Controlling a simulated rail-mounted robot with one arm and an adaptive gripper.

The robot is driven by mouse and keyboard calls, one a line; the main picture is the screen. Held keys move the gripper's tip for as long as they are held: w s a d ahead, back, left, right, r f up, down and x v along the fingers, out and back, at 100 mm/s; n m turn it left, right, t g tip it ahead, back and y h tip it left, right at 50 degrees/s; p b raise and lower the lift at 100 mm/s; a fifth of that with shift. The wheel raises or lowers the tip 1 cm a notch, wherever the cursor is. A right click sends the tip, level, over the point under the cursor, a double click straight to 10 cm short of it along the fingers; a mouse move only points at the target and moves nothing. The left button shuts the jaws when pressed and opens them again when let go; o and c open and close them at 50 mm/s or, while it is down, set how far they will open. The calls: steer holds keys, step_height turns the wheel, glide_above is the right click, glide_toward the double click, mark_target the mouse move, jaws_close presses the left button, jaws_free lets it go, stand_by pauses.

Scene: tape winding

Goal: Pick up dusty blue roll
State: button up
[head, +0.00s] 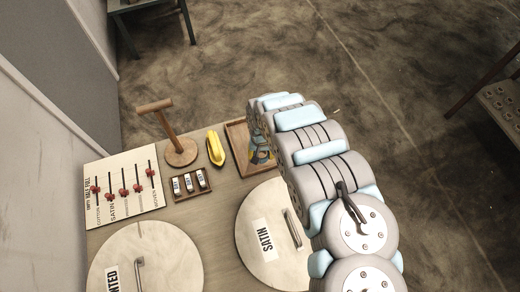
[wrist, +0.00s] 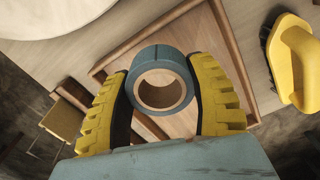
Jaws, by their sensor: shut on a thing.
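The dusty blue roll (wrist: 149,57) shows in the wrist view as a ring of tape around a tan core. My gripper (wrist: 163,92) has its two yellow ridged fingers against the left and right sides of the roll and is shut on it. The roll is over a wooden tray (wrist: 219,22); I cannot tell whether it touches the tray. In the head view, the tray (head: 237,142) is partly hidden behind my arm. My gripper (head: 262,152) shows only in part there, and the roll is hard to make out.
A wooden T-shaped stand (head: 180,151), a small box of labelled items (head: 190,185) and a slider board (head: 124,190) are further left. Round lids, one marked SATIN (head: 256,237), lie nearer. Open floor lies beyond.

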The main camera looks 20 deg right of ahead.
steer(key=shift+s+a+r+p, duration=0.95)
steer(key=shift+s+r+p, duration=1.8)
steer(key=shift+s+p, duration=1.95)
steer(key=s+a+r+p, duration=0.2)
steer(key=s+a+p, duration=2.1)
steer(key=p, duration=0.8)
steer(key=s+a+f+b, duration=0.3)
steer(key=s+a+b, duration=0.7)
steer(key=s+a, duration=0.5)
steer(key=s+a+f+b, duration=0.3)
steer(key=s+a+b, duration=0.8)
steer(key=s+a, duration=0.4)
steer(key=s, duration=0.3)
steer(key=shift+s+a+f, duration=0.15)
steer(key=shift+a+f, duration=0.05)
steer(key=shift+a, duration=0.15)
